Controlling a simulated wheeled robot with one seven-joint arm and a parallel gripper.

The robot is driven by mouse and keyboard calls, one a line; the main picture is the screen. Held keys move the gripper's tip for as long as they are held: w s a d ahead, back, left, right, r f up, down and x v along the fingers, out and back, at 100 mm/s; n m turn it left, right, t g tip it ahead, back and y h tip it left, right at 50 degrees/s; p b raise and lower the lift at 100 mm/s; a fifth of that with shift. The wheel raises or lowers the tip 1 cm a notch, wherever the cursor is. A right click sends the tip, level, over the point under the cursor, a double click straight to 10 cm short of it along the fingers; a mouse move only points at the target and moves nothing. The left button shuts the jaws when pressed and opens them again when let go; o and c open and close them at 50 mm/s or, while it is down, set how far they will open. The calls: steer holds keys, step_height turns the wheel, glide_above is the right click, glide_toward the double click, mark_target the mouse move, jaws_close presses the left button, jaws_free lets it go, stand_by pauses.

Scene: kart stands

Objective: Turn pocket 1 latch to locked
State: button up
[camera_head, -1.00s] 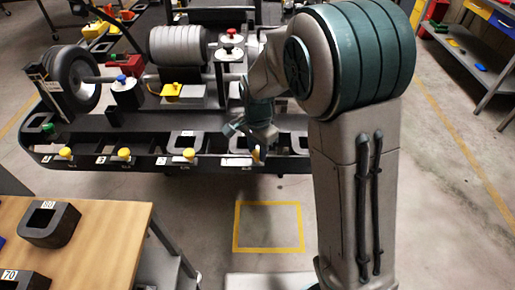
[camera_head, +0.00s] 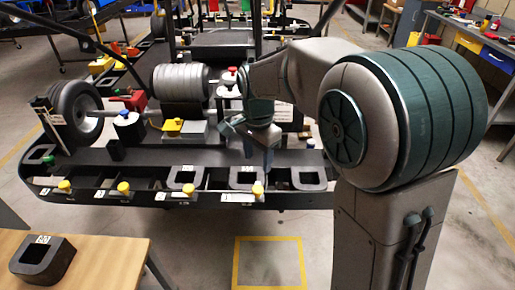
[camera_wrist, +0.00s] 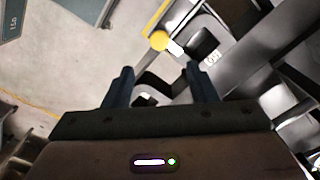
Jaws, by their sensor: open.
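The kart stand's dark front edge (camera_head: 150,198) carries a row of yellow-knobbed latches. The rightmost yellow knob (camera_head: 257,188) stands beside a small white label that seems to read 1. A yellow knob (camera_wrist: 159,41) also shows in the wrist view, beyond and between my fingertips and apart from them. My gripper (camera_head: 262,158) is over the deck, above and behind the rightmost knob. In the wrist view my gripper (camera_wrist: 160,84) is open, with nothing between its fingers. I cannot tell the latch's locked or unlocked marking.
Black square-holed blocks (camera_head: 247,177) sit in pockets along the front edge. A wheel (camera_head: 75,115), a ribbed grey cylinder (camera_head: 180,79) and a yellow part (camera_head: 172,126) stand on the deck. A wooden table (camera_head: 95,262) is at front left. Floor is clear in front.

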steer(key=shift+r, duration=1.35)
steer(key=s+d+f+n+t, duration=0.1)
steer(key=s+d+n, duration=0.3)
steer(key=s, duration=0.5)
steer(key=s+d+f+n+t, duration=0.1)
steer(key=s+d+n+t, duration=0.1)
steer(key=s+d+n, duration=0.3)
steer(key=shift+s+d+n, duration=0.3)
steer(key=shift+s+d, duration=1.95)
steer(key=shift+d, duration=0.05)
